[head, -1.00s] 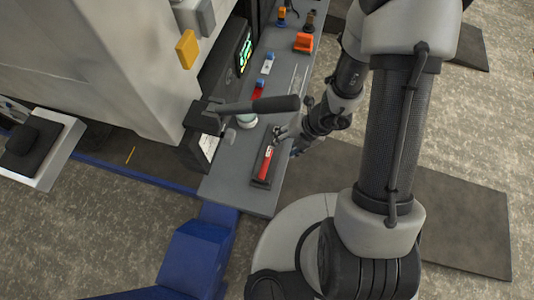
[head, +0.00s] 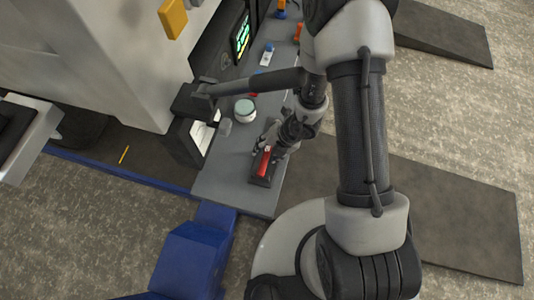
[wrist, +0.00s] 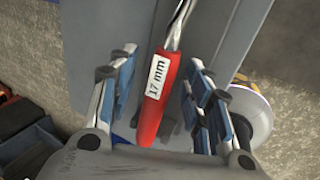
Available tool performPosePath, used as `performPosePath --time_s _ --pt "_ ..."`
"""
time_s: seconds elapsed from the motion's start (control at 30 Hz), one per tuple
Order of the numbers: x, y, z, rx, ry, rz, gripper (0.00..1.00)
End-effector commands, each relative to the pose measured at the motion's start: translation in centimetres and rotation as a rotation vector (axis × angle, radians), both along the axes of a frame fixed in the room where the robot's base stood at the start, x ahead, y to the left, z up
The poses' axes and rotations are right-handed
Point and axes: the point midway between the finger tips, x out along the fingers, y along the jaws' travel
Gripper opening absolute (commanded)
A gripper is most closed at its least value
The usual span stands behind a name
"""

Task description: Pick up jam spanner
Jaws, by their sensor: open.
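The spanner (head: 265,161) has a red handle and lies on a dark holder at the near end of the grey bench. In the wrist view the spanner (wrist: 153,100) shows a white "17 mm" label and a metal shaft running up and out of the picture; its head is not visible there. My gripper (head: 273,143) is over the spanner, beside the handle's far end. In the wrist view my gripper (wrist: 158,84) is open, with blue-padded fingers on both sides of the red handle and visible gaps between them.
A white round container (head: 245,111) stands on the bench (head: 223,180) just beyond the spanner. A black lever handle (head: 262,82) juts over the bench from the machine. The near left bench corner is clear.

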Motion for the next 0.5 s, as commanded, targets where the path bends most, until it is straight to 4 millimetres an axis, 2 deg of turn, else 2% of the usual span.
performPosePath --time_s 0.2,0.5 --pt "0.04 0.04 0.01 0.000 -0.001 0.000 0.45" --pt "0.01 0.03 0.01 0.000 0.000 0.000 0.26"
